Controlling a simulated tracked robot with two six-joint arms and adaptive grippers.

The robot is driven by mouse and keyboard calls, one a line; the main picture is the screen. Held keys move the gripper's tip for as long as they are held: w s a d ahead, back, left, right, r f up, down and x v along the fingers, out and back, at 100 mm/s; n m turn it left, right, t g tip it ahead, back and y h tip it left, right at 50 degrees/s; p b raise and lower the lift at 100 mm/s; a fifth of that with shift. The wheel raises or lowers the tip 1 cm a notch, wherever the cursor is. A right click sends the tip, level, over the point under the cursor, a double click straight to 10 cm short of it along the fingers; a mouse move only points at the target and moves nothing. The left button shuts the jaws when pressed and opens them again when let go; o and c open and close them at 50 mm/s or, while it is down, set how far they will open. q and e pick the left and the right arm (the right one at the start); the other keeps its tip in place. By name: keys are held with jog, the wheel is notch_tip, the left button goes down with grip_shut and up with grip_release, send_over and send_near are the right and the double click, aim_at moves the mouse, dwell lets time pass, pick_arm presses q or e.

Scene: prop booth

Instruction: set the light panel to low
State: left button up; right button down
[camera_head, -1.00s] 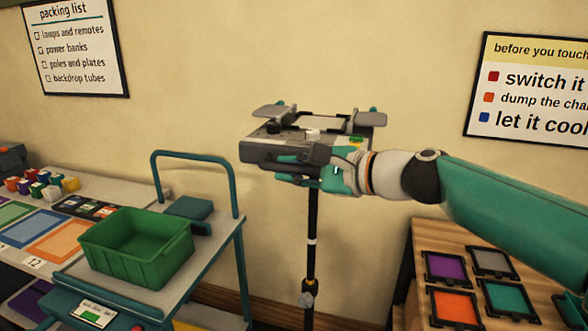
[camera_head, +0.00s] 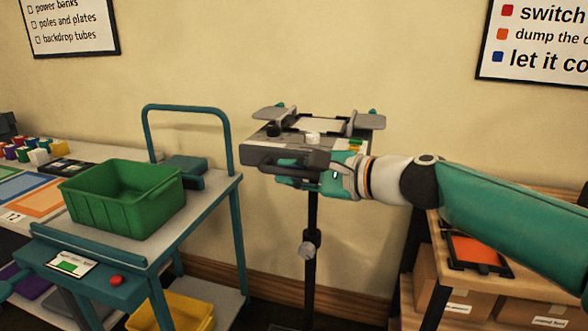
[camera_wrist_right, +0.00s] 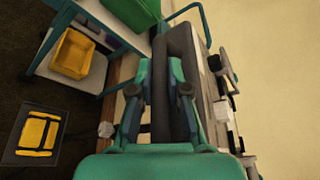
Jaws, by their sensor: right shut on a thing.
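The light panel (camera_head: 318,135) is a grey box with open flaps, a pale face and small knobs. It sits atop a black stand pole (camera_head: 312,212) with a collar and clamp knob (camera_head: 308,246) a short way below. My right gripper (camera_head: 310,168) is shut on the panel's dark front handle (camera_head: 283,160). In the right wrist view, my right gripper's fingers (camera_wrist_right: 165,90) lie on either side of the dark bar, and the panel shows at its right. The stand's foot is mostly cut off by the frame.
A teal trolley (camera_head: 215,195) with a green bin (camera_head: 125,200) stands to the left, a yellow bin (camera_head: 175,312) low on it. A wooden shelf with boxes (camera_head: 495,300) and an orange-filled frame (camera_head: 478,252) is at the right. The wall is behind the stand.

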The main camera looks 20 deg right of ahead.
notch_tip(320, 180, down, 12)
jog(key=b, duration=0.8)
jog(key=shift+a+f+b, duration=0.15)
jog(key=shift+a+b, duration=0.05)
jog(key=shift+b, duration=0.2)
jog(key=c, duration=1.2)
grip_release()
jog(key=shift+s+d, duration=0.1)
jog(key=shift+o, duration=0.3)
jog(key=shift+d+r, duration=0.1)
jog(key=shift+r, duration=0.1)
jog(key=v, duration=1.1)
jog(key=shift+s+d, duration=0.25)
jog(key=shift+s, duration=0.1)
jog(key=shift+f, duration=0.15)
